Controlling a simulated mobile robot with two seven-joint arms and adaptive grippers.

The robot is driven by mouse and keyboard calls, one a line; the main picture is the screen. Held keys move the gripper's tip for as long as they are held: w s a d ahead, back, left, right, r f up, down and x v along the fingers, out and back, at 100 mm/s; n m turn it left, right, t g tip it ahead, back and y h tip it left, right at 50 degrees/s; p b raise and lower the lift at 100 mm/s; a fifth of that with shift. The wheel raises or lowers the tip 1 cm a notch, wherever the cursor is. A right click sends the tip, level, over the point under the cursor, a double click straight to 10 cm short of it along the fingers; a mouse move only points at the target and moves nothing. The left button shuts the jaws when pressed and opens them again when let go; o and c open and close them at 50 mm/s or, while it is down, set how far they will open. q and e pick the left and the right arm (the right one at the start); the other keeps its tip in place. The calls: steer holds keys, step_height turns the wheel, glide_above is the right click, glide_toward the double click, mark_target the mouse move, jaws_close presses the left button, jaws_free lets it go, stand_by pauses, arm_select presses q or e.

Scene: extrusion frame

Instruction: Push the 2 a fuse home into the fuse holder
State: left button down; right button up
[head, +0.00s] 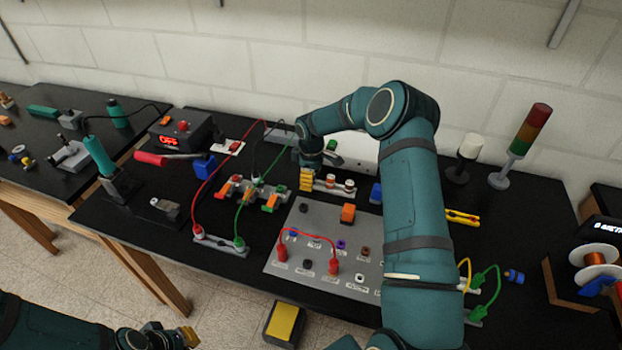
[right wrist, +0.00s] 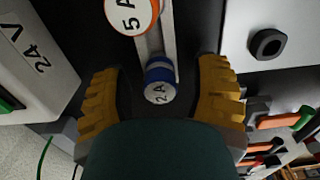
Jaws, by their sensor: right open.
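The 2 A fuse (right wrist: 160,82), a blue body with a white end marked "2 A", shows in the right wrist view. It stands at the near end of the pale fuse holder (right wrist: 168,45); how deep it sits I cannot tell. My right gripper (right wrist: 158,98) is open, with one yellow finger on each side of the fuse and gaps between. In the head view, my right gripper (head: 306,181) is at the left end of the fuse holder (head: 338,190) and hides the 2 A fuse. My left gripper (head: 186,338) is low at the left, away from the bench; its jaws are unclear.
A 5 A fuse (right wrist: 132,14) with an orange ring stands farther along the holder. A grey panel (head: 290,262) with red leads lies in front. A 24 V box (right wrist: 35,55) is beside the holder. A stack light (head: 520,145) stands at the right.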

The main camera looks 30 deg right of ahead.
arm_select(q)
steer(key=shift+f+b, duration=0.35)
steer(key=shift+f, duration=0.05)
stand_by(0.7)
arm_select(e)
jaws_close()
arm_select(q)
steer(key=shift+r, duration=0.1)
arm_select(e)
steer(key=shift+r, duration=0.15)
